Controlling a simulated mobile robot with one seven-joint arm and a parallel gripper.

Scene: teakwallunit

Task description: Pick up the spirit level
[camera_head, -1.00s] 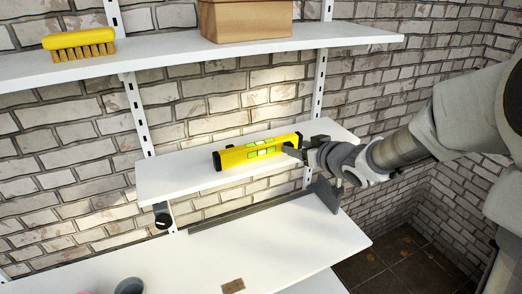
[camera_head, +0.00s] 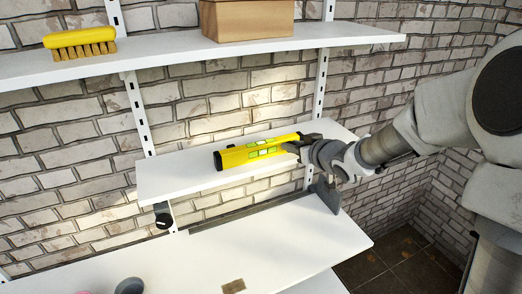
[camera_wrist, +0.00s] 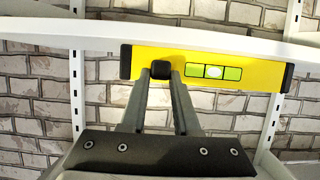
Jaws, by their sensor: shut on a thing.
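The yellow spirit level (camera_head: 258,152) has black end caps and green vials. In the head view it is at the small middle shelf (camera_head: 190,174), its right end at my gripper (camera_head: 299,147). In the wrist view the level (camera_wrist: 250,72) spans the upper middle. My gripper's two fingers (camera_wrist: 161,72) reach it left of its middle, around a small dark part, and are shut on it. Whether the level still touches the shelf is hard to tell.
A higher shelf (camera_head: 160,50) holds a yellow brush (camera_head: 80,43) and a wooden box (camera_head: 246,20). Below is a wide white worktop (camera_head: 270,245) with a small brown piece (camera_head: 233,286). A brick wall stands close behind the shelves.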

